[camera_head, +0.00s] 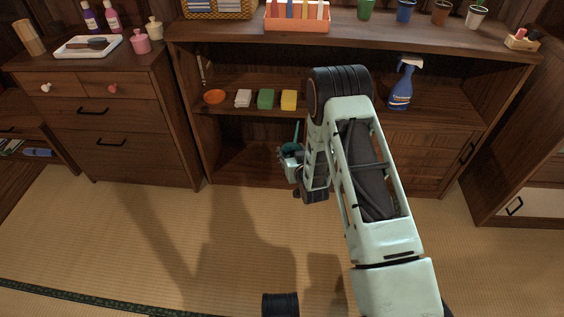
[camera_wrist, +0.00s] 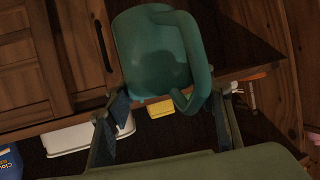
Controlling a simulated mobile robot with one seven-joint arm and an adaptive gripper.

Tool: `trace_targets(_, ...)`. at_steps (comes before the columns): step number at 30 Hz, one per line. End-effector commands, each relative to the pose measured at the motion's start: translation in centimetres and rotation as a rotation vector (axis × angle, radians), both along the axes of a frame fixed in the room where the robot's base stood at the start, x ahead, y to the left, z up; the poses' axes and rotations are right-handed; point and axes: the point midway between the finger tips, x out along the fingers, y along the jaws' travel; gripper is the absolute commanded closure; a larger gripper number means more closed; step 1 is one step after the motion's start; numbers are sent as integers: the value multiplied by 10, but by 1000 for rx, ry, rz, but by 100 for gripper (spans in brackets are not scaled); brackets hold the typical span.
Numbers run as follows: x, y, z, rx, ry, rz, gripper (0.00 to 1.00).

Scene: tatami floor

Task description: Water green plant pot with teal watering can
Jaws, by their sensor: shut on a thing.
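The teal watering can (camera_wrist: 150,55) fills the upper middle of the wrist view, with its curved handle on the right side. My gripper (camera_wrist: 168,96) has its two fingers on either side of the can's lower part and is shut on it. In the head view, my gripper (camera_head: 292,162) is in front of the lower shelf, and only a small teal part of the can (camera_head: 295,146) shows; my arm hides the rest.
A blue pot (camera_head: 405,11), a brown pot (camera_head: 440,13) and a white pot (camera_head: 475,17) stand right of the green one. An orange crate (camera_head: 297,25) stands left of it. The middle shelf holds sponges and a blue spray bottle (camera_head: 401,88). The tatami floor (camera_head: 130,235) is mostly clear.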

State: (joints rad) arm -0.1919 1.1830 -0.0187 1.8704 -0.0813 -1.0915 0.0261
Motion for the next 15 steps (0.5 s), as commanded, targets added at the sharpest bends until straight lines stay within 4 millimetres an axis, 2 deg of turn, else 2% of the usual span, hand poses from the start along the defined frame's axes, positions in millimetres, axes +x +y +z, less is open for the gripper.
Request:
trace_targets(1,-2,-7,18,2,-6,-13,83)
trace_targets(3,-6,-15,38,1,-6,-28,83)
trace_targets(15,-31,-60,147,1,-8,-114,83)
